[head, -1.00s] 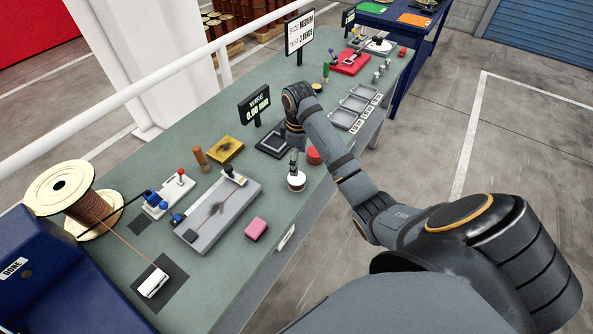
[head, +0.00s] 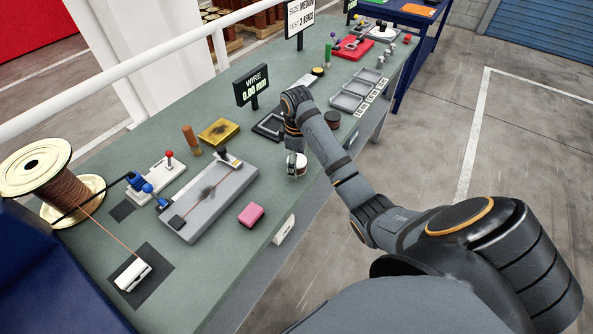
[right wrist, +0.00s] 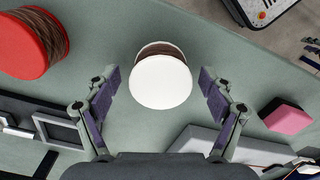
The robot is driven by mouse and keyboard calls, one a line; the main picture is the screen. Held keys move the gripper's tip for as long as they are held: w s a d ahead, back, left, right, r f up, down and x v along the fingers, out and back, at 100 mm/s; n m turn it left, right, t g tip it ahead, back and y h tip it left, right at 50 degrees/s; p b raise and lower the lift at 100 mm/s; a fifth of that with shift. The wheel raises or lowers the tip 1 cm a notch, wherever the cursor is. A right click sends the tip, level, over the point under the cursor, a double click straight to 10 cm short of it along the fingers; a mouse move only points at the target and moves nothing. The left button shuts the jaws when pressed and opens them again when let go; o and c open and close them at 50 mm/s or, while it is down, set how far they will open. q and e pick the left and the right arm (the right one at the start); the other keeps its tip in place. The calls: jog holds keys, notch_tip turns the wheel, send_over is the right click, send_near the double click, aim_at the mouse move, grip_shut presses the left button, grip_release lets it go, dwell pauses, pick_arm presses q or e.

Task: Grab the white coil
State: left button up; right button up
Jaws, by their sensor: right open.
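The white coil (head: 298,170), a small spool with a white face and brown wire, stands on the green bench near its front edge. In the right wrist view the white coil (right wrist: 161,82) lies between and just ahead of the fingertips, with brown wire showing past its far rim. My right gripper (head: 296,160) is open above it. In the wrist view the two fingers of the right gripper (right wrist: 160,88) stand apart, one on each side, with visible gaps to the coil. My left gripper is not in view.
A red coil (right wrist: 30,45) stands left in the wrist view. A pink block (head: 250,214) and a grey fixture (head: 208,198) are nearby on the bench. A dark square tray (head: 270,124) and a wire display (head: 252,87) stand behind. A large spool (head: 62,190) is at left.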

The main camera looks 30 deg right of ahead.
jog(key=shift+r, duration=0.1)
jog(key=shift+c, duration=1.2)
jog(key=c, duration=1.3)
jog(key=shift+o, duration=0.2)
jog(key=r+p, duration=0.4)
jog(key=shift+s+a+r+p, duration=0.1)
jog(key=shift+s+r+p, duration=0.1)
jog(key=shift+r+p, duration=0.15)
jog(key=s+a+r+p, duration=0.5)
jog(key=s+r+p, duration=0.3)
jog(key=s+p, duration=0.4)
jog(key=shift+a+r+p, duration=0.15)
jog(key=shift+a+p, duration=0.15)
jog(key=shift+a, duration=0.1)
